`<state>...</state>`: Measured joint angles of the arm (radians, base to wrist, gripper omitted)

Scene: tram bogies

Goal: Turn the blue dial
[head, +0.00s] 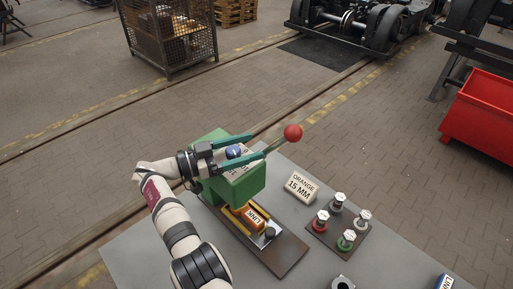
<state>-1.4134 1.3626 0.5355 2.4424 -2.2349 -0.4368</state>
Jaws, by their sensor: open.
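The blue dial (233,152) sits on top of a green press-like machine (239,186), beside a pale label plate on its upper face. My gripper (256,146) reaches in from the left over the machine's top, with its teal fingers spread. In this view the dial shows between the two fingers. I cannot tell whether either finger touches it or how high the fingers are above it.
A lever with a red ball (293,132) sticks out right of the fingers. An orange block marked LINK (255,217) lies under the machine. A sign reading ORANGE 15 MM (300,186) and a dark board of coloured knobs (339,240) stand right on the grey table.

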